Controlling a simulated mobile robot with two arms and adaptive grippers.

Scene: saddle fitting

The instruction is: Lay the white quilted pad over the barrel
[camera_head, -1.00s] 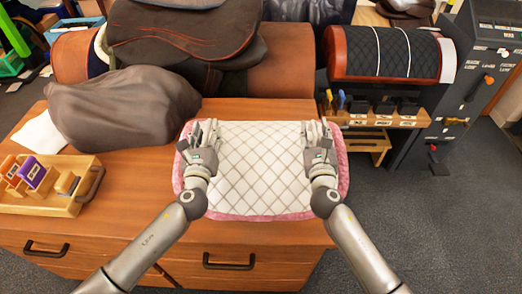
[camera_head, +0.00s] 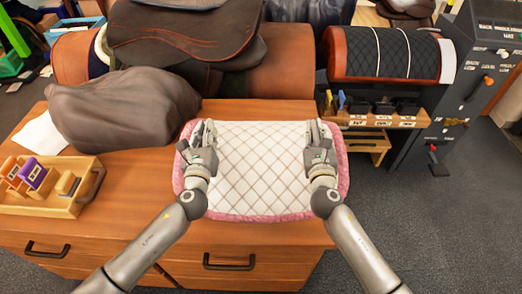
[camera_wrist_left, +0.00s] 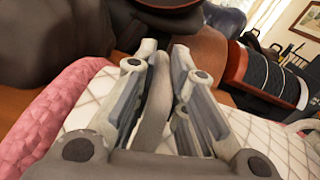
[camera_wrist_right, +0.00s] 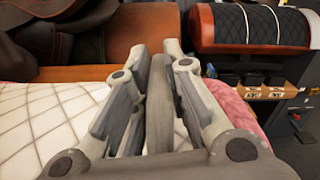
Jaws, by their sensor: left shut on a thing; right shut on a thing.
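Another barrel-shaped form (camera_head: 385,54) at the back right wears a black quilted cover with white stripes.
A grey-brown covered lump (camera_head: 122,108) sits left of the pad. A wooden tray (camera_head: 65,208) with small blocks lies at the left front. A small wooden rack (camera_head: 375,121) stands at the right, beside a dark grey cabinet (camera_head: 490,65).

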